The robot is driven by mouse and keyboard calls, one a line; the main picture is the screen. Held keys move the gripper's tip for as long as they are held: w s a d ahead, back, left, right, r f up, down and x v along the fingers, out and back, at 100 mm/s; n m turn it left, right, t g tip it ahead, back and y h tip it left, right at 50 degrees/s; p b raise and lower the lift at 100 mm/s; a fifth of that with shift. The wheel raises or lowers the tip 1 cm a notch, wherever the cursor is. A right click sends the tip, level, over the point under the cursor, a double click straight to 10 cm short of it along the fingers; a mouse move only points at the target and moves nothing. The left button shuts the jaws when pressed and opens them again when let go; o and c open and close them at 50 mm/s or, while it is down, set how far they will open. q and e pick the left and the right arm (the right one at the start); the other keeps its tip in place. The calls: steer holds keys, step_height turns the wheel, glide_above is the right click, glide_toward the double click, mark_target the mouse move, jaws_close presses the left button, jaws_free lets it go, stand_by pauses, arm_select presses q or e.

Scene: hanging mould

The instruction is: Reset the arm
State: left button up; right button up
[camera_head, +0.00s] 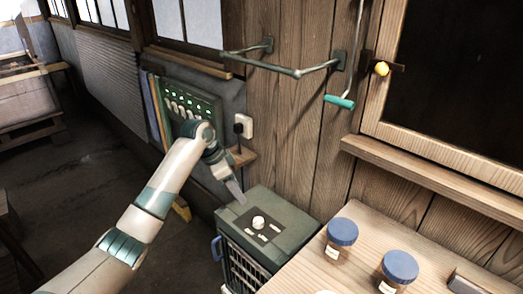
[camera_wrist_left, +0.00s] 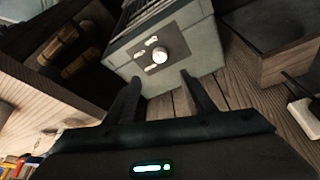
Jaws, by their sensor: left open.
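My left arm comes in from the lower left of the head view. Its gripper (camera_head: 237,190) is near the far left edge of a grey-green box with a white knob on top, apart from the knob as far as I can tell. In the left wrist view the two dark fingers (camera_wrist_left: 160,82) are spread with nothing between them. The box (camera_wrist_left: 187,45) and its round knob (camera_wrist_left: 160,56) show beyond the fingertips. My right gripper does not show in either view.
The box (camera_head: 290,213) stands against the plank wall. A wooden table (camera_head: 370,230) with two blue-lidded jars (camera_head: 342,232) (camera_head: 398,267) is at the lower right. A metal rail (camera_head: 297,71) and a teal-handled rod (camera_head: 341,101) are on the wall. A panel with green lights (camera_head: 190,100) is behind my arm.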

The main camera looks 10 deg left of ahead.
arm_select(q)
steer(key=s+d+f+n, duration=0.2)
steer(key=s+f, duration=0.8)
steer(key=s, duration=0.1)
steer(key=s+d+f+n, duration=0.2)
steer(key=s+f, duration=0.8)
steer(key=s, duration=0.2)
steer(key=s+a+n+t+y, duration=0.1)
steer(key=s+a+n+y, duration=0.15)
steer(key=s, duration=1.05)
steer(key=s+a+n+y, duration=0.1)
steer(key=s+a+n, duration=0.2)
steer(key=s, duration=0.9)
step_height(320, 180, down, 27)
steer(key=s+g, duration=0.1)
steer(key=s+a+f+g, duration=0.1)
steer(key=s+a+f, duration=0.1)
steer(key=s+f, duration=1.6)
steer(key=shift+s+a+f, duration=0.2)
steer(key=shift+a+f, duration=0.05)
steer(key=shift+m, duration=0.25)
